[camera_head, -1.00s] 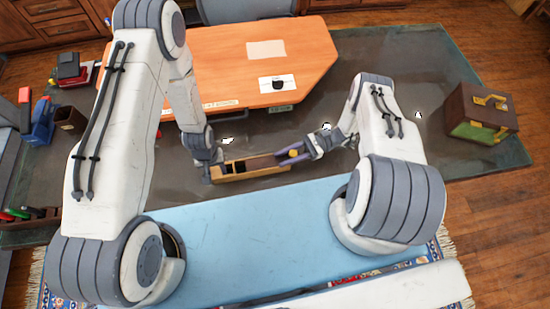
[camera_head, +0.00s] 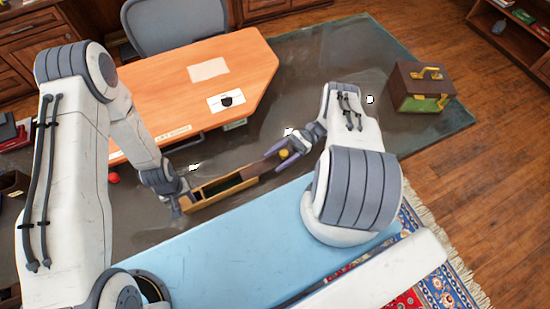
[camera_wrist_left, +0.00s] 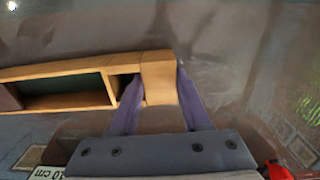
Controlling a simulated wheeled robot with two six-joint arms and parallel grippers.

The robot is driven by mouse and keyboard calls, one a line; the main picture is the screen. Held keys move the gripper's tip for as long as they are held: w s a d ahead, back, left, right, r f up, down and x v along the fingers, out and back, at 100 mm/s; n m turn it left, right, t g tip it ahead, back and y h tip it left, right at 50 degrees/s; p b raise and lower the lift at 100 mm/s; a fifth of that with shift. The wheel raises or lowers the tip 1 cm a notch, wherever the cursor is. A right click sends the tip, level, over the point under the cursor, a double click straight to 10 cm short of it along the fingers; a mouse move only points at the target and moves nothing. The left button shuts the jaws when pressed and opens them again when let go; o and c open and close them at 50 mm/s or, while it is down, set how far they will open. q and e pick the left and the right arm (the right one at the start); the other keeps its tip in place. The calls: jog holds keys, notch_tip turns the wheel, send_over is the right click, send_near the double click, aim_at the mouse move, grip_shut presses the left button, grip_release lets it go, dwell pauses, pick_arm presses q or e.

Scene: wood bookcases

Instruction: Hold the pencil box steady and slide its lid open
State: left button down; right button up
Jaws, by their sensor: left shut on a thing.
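The wooden pencil box (camera_head: 219,192) lies above the dark desk, in the middle of the head view, its top largely uncovered and its hollow inside showing. My left gripper (camera_head: 180,203) is shut on its left end; in the left wrist view both purple fingers (camera_wrist_left: 158,92) clasp the wooden end block of the box (camera_wrist_left: 62,69). The lid (camera_head: 268,167) seems to stick out past the box's right end, but it is small and partly hidden. My right gripper (camera_head: 282,155) is at that end, with a yellow knob (camera_head: 284,154) at its fingers. Its grip is unclear.
An orange desk board (camera_head: 235,65) with papers lies behind the box. A brown and green case (camera_head: 420,88) stands on the desk at right. A red ball-like thing (camera_head: 114,177) is near my left arm. A light blue surface (camera_head: 225,235) spans the front. A chair (camera_head: 178,22) is behind.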

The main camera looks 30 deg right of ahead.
notch_tip(320, 180, up, 10)
dwell(0.7)
pick_arm(q)
jog(key=shift+c, duration=1.4)
grip_release()
